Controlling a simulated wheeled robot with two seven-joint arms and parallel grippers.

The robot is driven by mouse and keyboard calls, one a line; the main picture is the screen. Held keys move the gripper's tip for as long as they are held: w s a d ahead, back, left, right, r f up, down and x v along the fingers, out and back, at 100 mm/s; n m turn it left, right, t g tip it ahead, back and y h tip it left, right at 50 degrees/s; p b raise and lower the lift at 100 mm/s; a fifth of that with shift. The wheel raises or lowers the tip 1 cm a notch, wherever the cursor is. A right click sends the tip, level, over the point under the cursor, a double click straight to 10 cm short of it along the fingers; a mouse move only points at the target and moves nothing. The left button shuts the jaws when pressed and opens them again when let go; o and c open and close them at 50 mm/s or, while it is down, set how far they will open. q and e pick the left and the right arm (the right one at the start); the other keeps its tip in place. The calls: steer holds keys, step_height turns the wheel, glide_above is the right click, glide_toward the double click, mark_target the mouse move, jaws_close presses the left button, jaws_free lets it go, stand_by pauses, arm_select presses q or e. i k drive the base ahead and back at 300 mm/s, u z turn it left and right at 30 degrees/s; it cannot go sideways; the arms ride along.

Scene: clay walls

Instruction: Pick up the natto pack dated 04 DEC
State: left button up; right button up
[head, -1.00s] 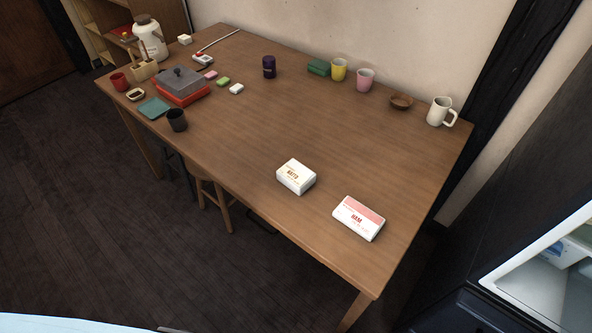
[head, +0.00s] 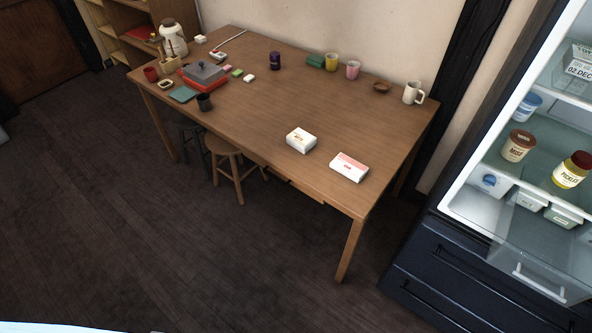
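A white natto pack (head: 301,140) lies on the wooden table (head: 260,125), near its front edge. Its small print is too small to read, so I cannot tell its date. A white and pink ham pack (head: 349,167) lies to its right. A pale box (head: 579,68) on an upper shelf of the open fridge bears a date that looks like 03 DEC; the frame's right edge cuts it off. Neither of my grippers is in view.
The open fridge (head: 440,240) at right holds a brown-lidded tub (head: 517,146), a pickles jar (head: 571,170) and small containers. Two stools (head: 237,168) stand at the table's front left. The floor (head: 170,240) in front is clear.

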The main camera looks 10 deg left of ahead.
mark_target(300, 139)
steer(key=z, duration=1.05)
steer(key=k, duration=0.1)
steer(key=u, duration=1.9)
steer(key=i, duration=1.1)
steer(key=z, duration=0.7)
